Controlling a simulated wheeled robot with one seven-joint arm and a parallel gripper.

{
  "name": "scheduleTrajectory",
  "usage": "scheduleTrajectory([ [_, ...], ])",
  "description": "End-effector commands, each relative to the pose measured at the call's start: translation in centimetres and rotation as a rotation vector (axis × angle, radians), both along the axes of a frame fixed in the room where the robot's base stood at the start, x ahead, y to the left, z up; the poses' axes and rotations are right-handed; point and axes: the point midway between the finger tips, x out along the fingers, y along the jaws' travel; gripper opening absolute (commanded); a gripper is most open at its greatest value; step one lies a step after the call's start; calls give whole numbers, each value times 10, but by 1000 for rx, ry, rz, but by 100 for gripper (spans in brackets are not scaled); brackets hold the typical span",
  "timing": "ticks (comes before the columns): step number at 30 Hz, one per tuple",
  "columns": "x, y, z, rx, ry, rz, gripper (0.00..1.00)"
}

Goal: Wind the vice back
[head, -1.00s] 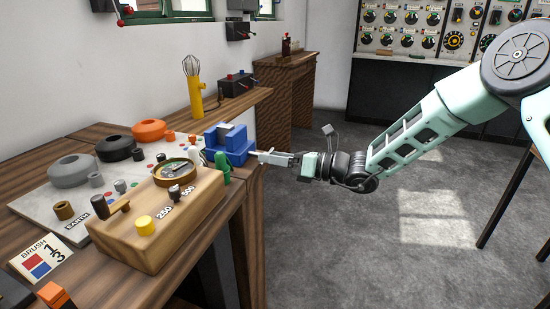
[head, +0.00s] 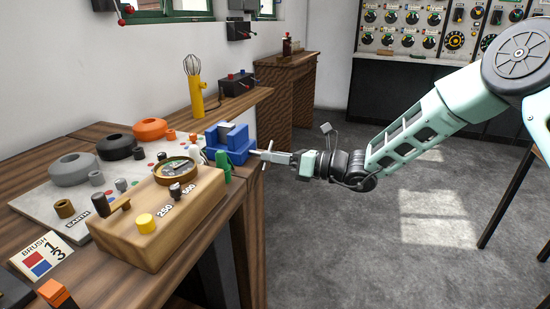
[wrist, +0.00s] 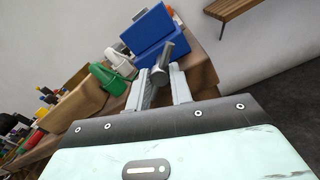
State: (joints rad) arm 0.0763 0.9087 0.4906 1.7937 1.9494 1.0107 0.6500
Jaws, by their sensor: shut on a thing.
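The blue vice (head: 232,143) sits at the right-hand edge of the wooden bench. Its grey metal screw and cross handle (head: 268,150) stick out to the right, over the floor. My gripper (head: 277,157) reaches in from the right, level with the screw, and is shut on the handle. In the wrist view the blue vice body (wrist: 150,35) is straight ahead. The grey handle (wrist: 166,58) stands tilted between the two pale fingers of my gripper (wrist: 160,82). The fingers hide part of the handle and screw.
A wooden box with a dial (head: 165,215) and a green terminal (head: 222,166) stand close to the vice. A yellow whisk-like tool (head: 195,95) is behind. The floor (head: 330,230) right of the bench is clear.

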Motion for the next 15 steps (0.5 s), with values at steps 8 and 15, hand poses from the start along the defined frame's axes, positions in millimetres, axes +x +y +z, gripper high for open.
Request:
scheduleTrajectory([
  [8, 6, -6, -3, -60, -162, -16, 0],
  [15, 6, -6, -3, -137, -374, -18, 0],
])
